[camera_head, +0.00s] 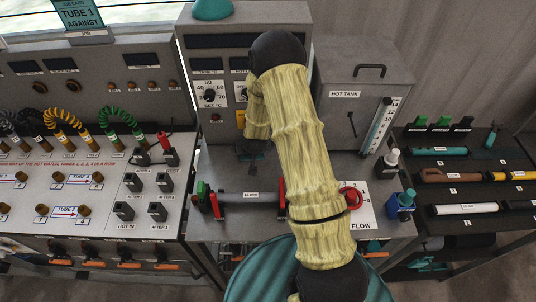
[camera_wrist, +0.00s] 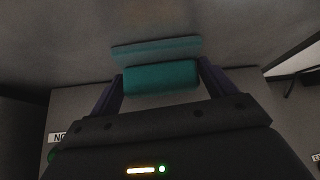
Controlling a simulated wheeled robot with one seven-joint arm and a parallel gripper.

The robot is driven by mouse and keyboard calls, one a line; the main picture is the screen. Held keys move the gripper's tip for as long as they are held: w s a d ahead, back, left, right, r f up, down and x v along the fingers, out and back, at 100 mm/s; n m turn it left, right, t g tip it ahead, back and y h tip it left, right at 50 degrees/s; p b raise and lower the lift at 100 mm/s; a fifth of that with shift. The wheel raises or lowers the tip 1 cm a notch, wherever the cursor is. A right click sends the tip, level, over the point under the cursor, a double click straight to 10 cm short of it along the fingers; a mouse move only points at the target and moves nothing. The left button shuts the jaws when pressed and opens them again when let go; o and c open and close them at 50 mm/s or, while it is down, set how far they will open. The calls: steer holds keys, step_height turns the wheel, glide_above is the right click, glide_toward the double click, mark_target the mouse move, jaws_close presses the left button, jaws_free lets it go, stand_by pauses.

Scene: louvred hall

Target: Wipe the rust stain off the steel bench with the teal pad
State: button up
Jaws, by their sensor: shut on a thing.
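The teal pad (camera_wrist: 161,78) is between the two fingers of my gripper (camera_wrist: 160,82) in the wrist view, and the jaws are shut on it. A flatter teal strip (camera_wrist: 155,48) shows just beyond the pad against a grey surface; I cannot tell whether it is part of the pad or a reflection. In the head view the steel bench (camera_head: 210,232) spans the middle, and a small dark part of my gripper (camera_head: 252,150) shows left of my arm, over the back of the bench. The pad is hidden there.
A grey control box (camera_head: 208,75) and the hot tank (camera_head: 352,75) stand behind the bench. A clamped pipe (camera_head: 245,197), a white bottle (camera_head: 391,160) and a blue bottle (camera_head: 404,201) are near my arm. A hose panel (camera_head: 80,185) is left; a dark tool rack (camera_head: 470,175) is right.

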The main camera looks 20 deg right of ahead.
step_height(320, 180, up, 7)
steer(key=p, duration=0.4)
steer(key=shift+f, duration=0.2)
steer(key=shift+w+d+r+p, duration=0.1)
steer(key=shift+w+r+p, duration=0.1)
steer(key=shift+r+p, duration=0.35)
steer(key=shift+r, duration=0.1)
steer(key=shift+s, duration=0.1)
